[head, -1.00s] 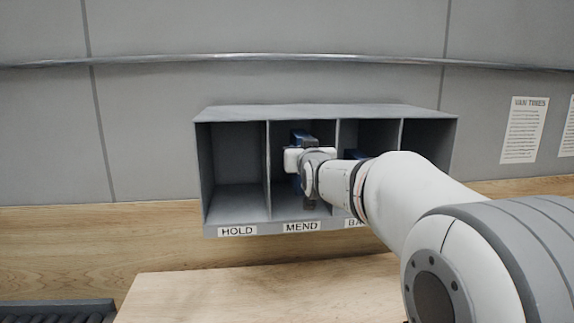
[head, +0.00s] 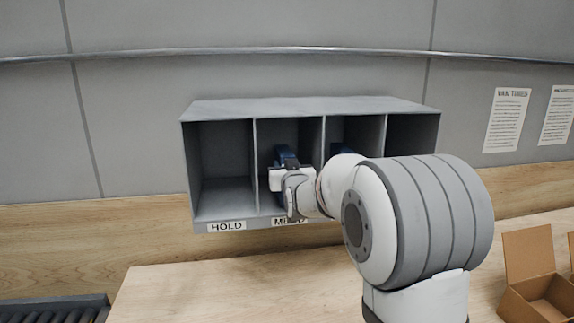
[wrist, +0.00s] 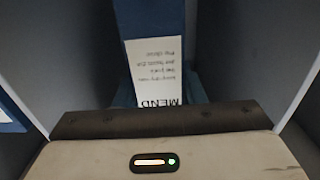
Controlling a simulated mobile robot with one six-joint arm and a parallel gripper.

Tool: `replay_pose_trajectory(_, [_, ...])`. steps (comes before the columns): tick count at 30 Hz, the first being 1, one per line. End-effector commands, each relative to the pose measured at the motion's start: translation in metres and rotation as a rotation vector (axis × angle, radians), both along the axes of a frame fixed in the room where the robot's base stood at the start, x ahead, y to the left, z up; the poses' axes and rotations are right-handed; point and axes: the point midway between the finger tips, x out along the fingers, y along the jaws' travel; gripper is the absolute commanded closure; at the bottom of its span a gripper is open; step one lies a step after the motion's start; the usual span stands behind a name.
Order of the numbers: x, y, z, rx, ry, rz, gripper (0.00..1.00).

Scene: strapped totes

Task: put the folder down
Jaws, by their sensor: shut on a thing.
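A blue folder (head: 287,158) stands upright in the compartment labelled MEND of the grey sorter (head: 300,106). My gripper (head: 284,180) is at the front of this compartment, shut on the folder. In the wrist view the folder (wrist: 155,18) runs up the middle, with a white label (wrist: 155,68) that reads MEND. My gripper (wrist: 158,122) covers its lower part there. The fingertips and the folder's bottom edge are hidden, so I cannot tell whether it touches the compartment floor.
The HOLD compartment (head: 226,165) at the left is empty. Another blue item (head: 342,150) shows in the compartment right of MEND, partly behind my arm. An open cardboard box (head: 538,285) is at the lower right of the wooden worktop (head: 220,290). Rollers (head: 55,312) lie at lower left.

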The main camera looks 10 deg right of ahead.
Motion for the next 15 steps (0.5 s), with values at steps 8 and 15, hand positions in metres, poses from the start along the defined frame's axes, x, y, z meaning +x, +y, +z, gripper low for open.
replay_pose_trajectory(8, [0.0,0.0005,-0.0024,0.0,0.0,0.001,0.61])
replay_pose_trajectory(15, [0.0,0.0008,-0.0019,0.0,0.0,0.001,0.42])
